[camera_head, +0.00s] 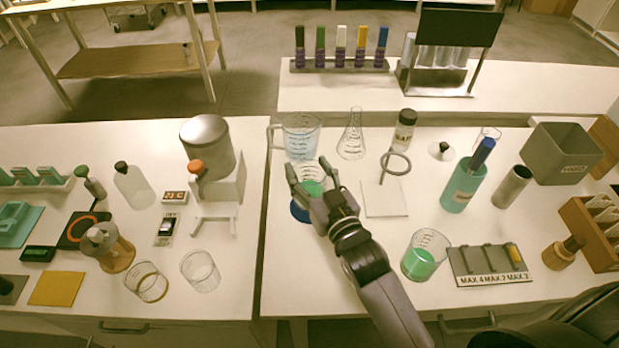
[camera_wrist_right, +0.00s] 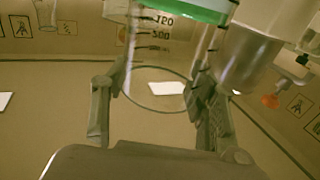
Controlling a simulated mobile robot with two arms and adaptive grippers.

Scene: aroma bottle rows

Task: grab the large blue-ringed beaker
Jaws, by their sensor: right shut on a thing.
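In the right wrist view the beaker (camera_wrist_right: 160,60) shows printed graduations and a green band between the fingers (camera_wrist_right: 152,95). A dark blue round piece (camera_head: 299,212) shows beneath the gripper; I cannot tell whether it belongs to the beaker. My left gripper is not in view.
A handled jug with bluish contents (camera_head: 300,138) stands just behind the held beaker. A ring stand (camera_head: 385,198) is to its right, and a second beaker with green liquid (camera_head: 420,262) is near the front. A conical flask (camera_head: 351,140) stands behind. A gap separates the benches on the left.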

